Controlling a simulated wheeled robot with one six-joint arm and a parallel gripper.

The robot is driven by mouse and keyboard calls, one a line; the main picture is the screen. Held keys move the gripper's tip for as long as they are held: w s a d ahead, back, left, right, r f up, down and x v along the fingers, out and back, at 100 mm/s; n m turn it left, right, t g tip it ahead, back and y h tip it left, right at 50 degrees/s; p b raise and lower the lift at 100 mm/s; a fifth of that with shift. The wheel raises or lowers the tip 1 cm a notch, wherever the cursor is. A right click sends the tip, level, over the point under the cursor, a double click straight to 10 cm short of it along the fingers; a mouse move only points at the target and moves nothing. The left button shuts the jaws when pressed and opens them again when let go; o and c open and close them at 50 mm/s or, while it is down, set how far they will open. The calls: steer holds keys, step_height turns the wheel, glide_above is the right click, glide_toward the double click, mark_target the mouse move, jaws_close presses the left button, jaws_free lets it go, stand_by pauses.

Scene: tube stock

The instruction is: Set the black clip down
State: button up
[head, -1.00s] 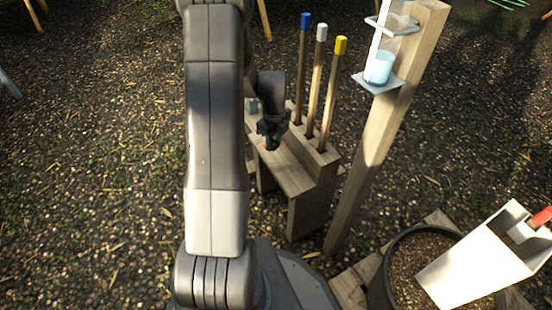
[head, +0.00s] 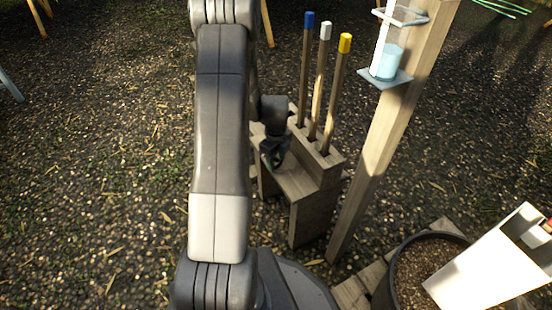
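My gripper (head: 273,161) is at the end of my dark arm in the head view, low over the near step of a wooden stand. It is small and dark there, and I cannot tell whether its fingers are open or shut. I cannot make out the black clip apart from the dark gripper. A small greenish spot shows by the fingertips. The wooden stand (head: 313,211) has a lower step in front and a higher block behind. My arm hides the stand's left part.
Stakes with blue (head: 309,18), white (head: 326,30) and yellow (head: 345,42) tops stand upright in the stand's back block. A wooden post (head: 385,125) holding a clear tube (head: 385,62) rises to the right. A pot (head: 400,262) and a white box (head: 490,262) are at lower right.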

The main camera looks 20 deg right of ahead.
steer(key=shift+r, duration=0.15)
step_height(320, 180, up, 12)
steer(key=p, duration=0.4)
steer(key=shift+o, duration=0.4)
